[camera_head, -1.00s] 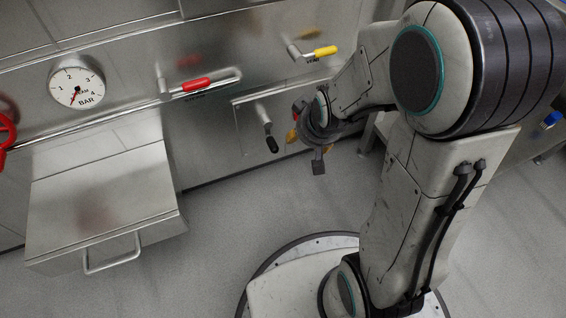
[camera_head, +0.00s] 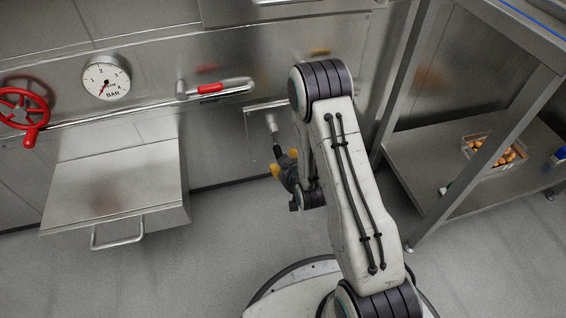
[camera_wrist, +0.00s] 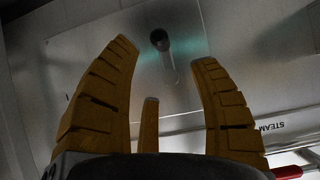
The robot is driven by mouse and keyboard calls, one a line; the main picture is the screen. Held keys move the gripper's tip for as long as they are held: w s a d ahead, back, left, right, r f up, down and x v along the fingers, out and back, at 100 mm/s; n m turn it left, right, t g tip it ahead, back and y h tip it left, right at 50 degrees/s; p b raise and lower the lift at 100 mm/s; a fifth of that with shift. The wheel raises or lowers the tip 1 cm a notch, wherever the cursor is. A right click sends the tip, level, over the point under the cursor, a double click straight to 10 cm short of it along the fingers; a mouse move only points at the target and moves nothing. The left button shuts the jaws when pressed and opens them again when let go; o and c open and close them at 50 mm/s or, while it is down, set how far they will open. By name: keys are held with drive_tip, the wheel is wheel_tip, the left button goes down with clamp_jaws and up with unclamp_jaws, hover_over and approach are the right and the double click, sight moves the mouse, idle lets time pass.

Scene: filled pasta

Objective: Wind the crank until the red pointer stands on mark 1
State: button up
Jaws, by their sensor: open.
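The crank (camera_head: 273,126) sits on a panel in the steel front, just beyond my gripper (camera_head: 284,162). In the wrist view its dark knob (camera_wrist: 159,40) and pale arm show ahead, between the open orange fingertips of my gripper (camera_wrist: 163,52). The fingers look spread and empty; whether any touches the crank I cannot tell. The round white gauge (camera_head: 113,72) is on the left, with marks 1 to 4 and BAR. Its pointer is directed down and left, below mark 1. Its small size leaves the exact reading unclear.
A red handwheel (camera_head: 40,118) is at far left. A red-gripped lever (camera_head: 211,89) and a partly hidden yellow one (camera_head: 320,51) are above the crank. A steel box with a handle (camera_head: 118,243) juts out at left. A rack (camera_head: 410,150) stands right.

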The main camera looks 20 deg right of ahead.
sight(279, 156)
drive_tip(key=shift+b+x, duration=0.6)
drive_tip(key=shift+x, duration=5.3)
drive_tip(key=shift+s+f, duration=0.1)
drive_tip(key=shift+f, duration=0.05)
drive_tip(key=c, duration=1)
